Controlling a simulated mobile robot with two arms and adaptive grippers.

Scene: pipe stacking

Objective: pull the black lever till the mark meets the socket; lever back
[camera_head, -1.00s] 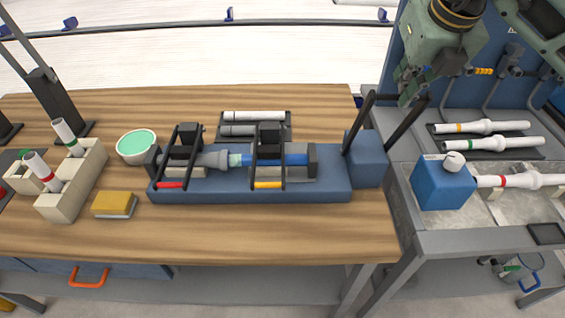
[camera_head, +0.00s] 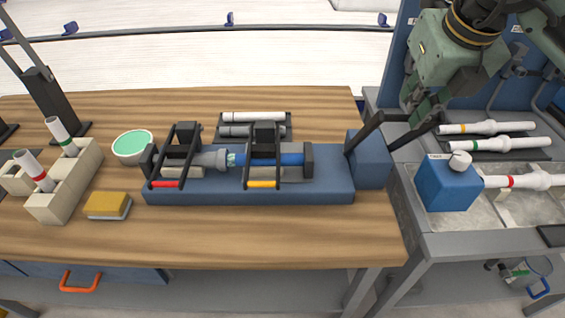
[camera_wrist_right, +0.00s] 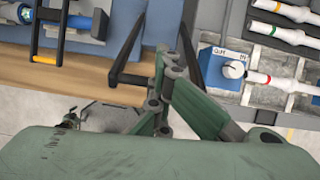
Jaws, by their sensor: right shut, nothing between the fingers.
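The black lever (camera_head: 366,131), a two-armed handle on the blue box at the right end of the press, leans to the right. Its arms also show in the wrist view (camera_wrist_right: 132,42). My right gripper (camera_head: 424,112) is shut at the lever's upper end; its fingers overlap the bar, and contact is unclear. On the blue base (camera_head: 250,190), a grey pipe with a wide socket (camera_head: 214,159) faces a blue pipe (camera_head: 290,159). A narrow pale green band, the mark (camera_head: 231,159), shows between socket and blue pipe. My left gripper is out of view.
Red (camera_head: 166,184) and yellow (camera_head: 262,184) clamp handles are down. A blue box with a white knob (camera_head: 447,190) and white pipes (camera_head: 487,128) stand on the right bench. A bowl (camera_head: 132,146), sponge (camera_head: 107,205) and pipe rack (camera_head: 62,195) are left.

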